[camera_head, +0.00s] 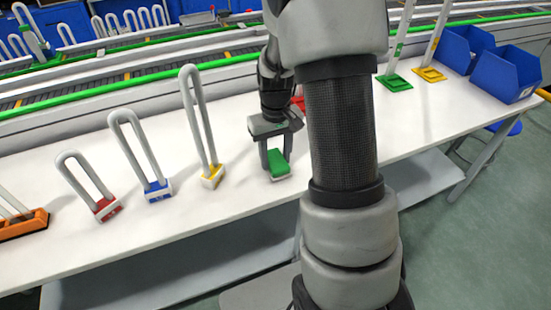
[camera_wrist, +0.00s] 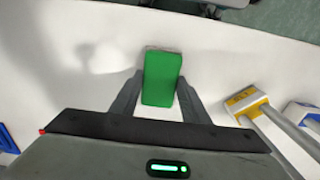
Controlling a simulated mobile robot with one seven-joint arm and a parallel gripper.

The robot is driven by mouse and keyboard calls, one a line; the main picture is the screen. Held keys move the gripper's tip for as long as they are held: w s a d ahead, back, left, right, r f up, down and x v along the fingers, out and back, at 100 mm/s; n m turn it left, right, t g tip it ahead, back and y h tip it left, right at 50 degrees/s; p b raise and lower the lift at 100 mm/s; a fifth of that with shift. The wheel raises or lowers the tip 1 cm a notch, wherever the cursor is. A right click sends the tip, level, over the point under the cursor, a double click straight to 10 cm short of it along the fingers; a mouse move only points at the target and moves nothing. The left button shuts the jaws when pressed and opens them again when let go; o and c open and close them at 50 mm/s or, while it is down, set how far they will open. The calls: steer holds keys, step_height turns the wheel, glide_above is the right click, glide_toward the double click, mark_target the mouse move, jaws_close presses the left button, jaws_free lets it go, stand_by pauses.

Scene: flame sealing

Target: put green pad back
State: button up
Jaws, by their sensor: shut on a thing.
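The green pad (camera_head: 278,162) is a small green block with a pale base, at the front of the white table. My gripper (camera_head: 277,168) points down at it, with its fingers on either side. In the wrist view the green pad (camera_wrist: 162,78) lies between the two fingertips of my gripper (camera_wrist: 159,92), which are shut on it. I cannot tell whether its underside touches the table. My arm hides part of the table behind and to the right of the gripper.
Looped grey stands with yellow (camera_head: 213,176), blue (camera_head: 158,190) and red (camera_head: 108,208) bases stand to the left. Green (camera_head: 394,82) and yellow (camera_head: 430,74) bases and blue bins (camera_head: 507,73) are at the right. A conveyor runs behind.

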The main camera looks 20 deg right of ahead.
steer(key=shift+f, duration=0.15)
steer(key=shift+f, duration=0.15)
steer(key=o, duration=1)
